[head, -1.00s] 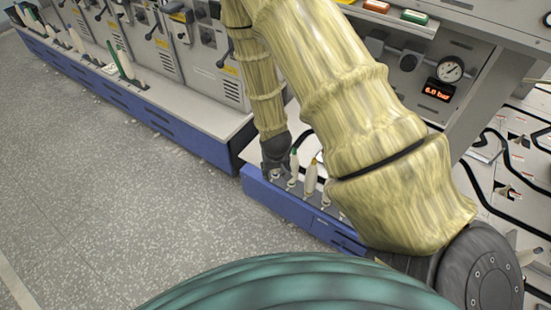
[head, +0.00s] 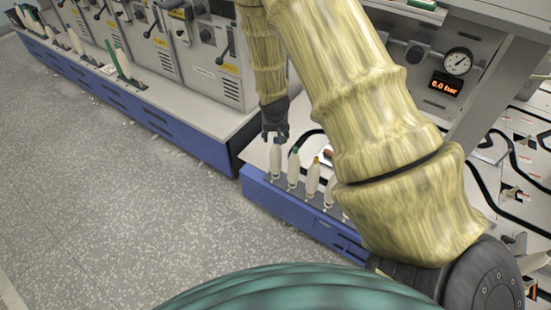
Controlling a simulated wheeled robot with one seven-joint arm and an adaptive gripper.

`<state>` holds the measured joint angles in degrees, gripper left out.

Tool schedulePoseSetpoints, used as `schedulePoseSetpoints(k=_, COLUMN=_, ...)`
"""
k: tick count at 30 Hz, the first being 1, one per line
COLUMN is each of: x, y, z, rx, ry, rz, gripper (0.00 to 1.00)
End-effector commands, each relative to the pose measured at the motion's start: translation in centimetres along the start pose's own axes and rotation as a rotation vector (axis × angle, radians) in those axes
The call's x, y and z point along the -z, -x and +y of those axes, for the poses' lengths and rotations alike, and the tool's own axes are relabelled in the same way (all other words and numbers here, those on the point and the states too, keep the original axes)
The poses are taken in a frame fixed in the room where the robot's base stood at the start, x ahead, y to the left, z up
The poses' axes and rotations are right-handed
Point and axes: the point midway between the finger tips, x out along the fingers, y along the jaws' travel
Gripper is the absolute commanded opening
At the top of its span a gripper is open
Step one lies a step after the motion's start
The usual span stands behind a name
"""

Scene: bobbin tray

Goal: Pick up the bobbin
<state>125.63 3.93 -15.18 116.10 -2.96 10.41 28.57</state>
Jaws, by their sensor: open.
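A row of pale bobbins stands upright in the tray along the blue-fronted bench at the centre of the head view. The leftmost bobbin (head: 276,164) has a bluish-grey tip. Beside it to the right are a green-tipped bobbin (head: 293,168) and a yellow-tipped bobbin (head: 313,178). My gripper (head: 275,138) points down over the leftmost bobbin, open, with its fingers at the height of the bobbin's tip. Most of this bobbin's body shows clear below the fingers. Whether a finger touches the tip I cannot tell. My arm hides the right end of the row.
A pressure gauge (head: 457,62) and a lit display (head: 445,84) are on the panel at upper right. A long machine bench (head: 160,120) with levers and more bobbins runs along the upper left. Black hoses lie at far right. The speckled floor (head: 110,215) is clear.

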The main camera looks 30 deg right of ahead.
Motion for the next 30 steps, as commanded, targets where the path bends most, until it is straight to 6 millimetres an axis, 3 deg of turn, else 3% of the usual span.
schedulePoseSetpoints(k=8, x=-0.2, y=-1.3, z=0.0, rx=0.000, ry=0.001, rz=0.000, gripper=0.50)
schedulePoseSetpoints(k=18, x=-0.6, y=-5.1, z=0.0, rx=0.000, ry=0.000, rz=0.000, gripper=0.50)
schedulePoseSetpoints(k=26, x=-0.6, y=-5.4, z=0.0, rx=0.001, ry=0.000, rz=0.001, gripper=0.50)
schedulePoseSetpoints(k=30, x=-0.6, y=-5.4, z=0.0, rx=0.001, ry=0.000, rz=0.001, gripper=0.28)
